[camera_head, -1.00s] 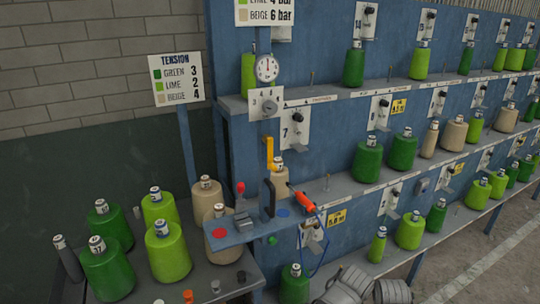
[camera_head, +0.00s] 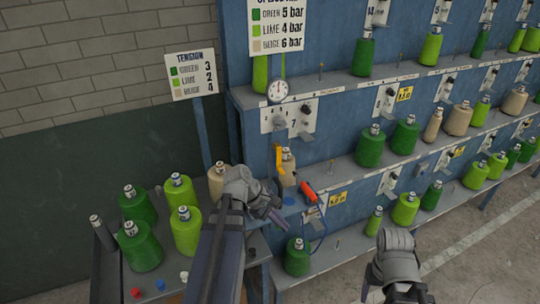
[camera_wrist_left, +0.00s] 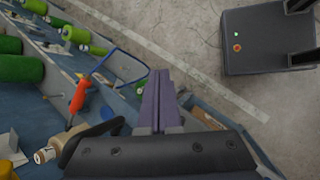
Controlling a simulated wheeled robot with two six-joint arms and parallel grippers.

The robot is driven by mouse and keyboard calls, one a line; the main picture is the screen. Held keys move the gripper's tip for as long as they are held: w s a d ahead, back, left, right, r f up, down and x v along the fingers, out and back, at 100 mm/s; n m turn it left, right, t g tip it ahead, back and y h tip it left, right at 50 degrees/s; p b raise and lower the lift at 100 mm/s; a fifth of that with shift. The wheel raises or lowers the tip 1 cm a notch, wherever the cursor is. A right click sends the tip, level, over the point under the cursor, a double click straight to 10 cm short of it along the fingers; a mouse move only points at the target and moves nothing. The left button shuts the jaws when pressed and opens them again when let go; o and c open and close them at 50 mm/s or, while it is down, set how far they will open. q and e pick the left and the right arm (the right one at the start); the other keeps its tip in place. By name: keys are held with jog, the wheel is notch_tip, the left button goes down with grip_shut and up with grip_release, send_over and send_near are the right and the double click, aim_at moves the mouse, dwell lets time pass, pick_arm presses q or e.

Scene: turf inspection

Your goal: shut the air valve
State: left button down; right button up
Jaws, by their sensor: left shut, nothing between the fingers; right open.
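A yellow lever (camera_head: 279,158), which looks like the air valve's handle, hangs below the round pressure gauge (camera_head: 278,90) on the blue rack. A yellow part, probably the same lever, shows at the left edge of the left wrist view (camera_wrist_left: 8,148). My left gripper (camera_head: 280,222) is shut and empty, below the lever and over the small work shelf, apart from the lever. Its closed fingers (camera_wrist_left: 158,100) fill the middle of the wrist view. My right gripper (camera_head: 398,294) is low at the right, in front of the rack; it is open, its tips partly cut off.
An orange-handled tool (camera_head: 308,191) with a blue hose is beside my left gripper; it also shows in the wrist view (camera_wrist_left: 79,97). Green cones (camera_head: 141,246) crowd the left table. The floor (camera_head: 480,255) at right is clear.

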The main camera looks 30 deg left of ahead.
pick_arm(q)
jog(key=s+a+r+n+t+p, duration=0.1)
jog(key=a+r+n+t+p, duration=0.4)
jog(key=a+r+n+p, duration=0.4)
jog(key=a+r+n, duration=0.2)
jog(key=a+r, duration=0.5)
jog(key=shift+s+t, duration=0.25)
jog(key=shift+t, duration=0.15)
pick_arm(e)
notch_tip(320, 180, up, 11)
jog(key=shift+f, duration=0.15)
pick_arm(q)
jog(key=w+d+f+b, duration=0.5)
jog(key=w+d, duration=0.2)
jog(key=w, duration=0.2)
jog(key=shift+w+d, duration=0.2)
jog(key=shift+w, duration=0.15)
pick_arm(e)
jog(key=shift+f, duration=2.6)
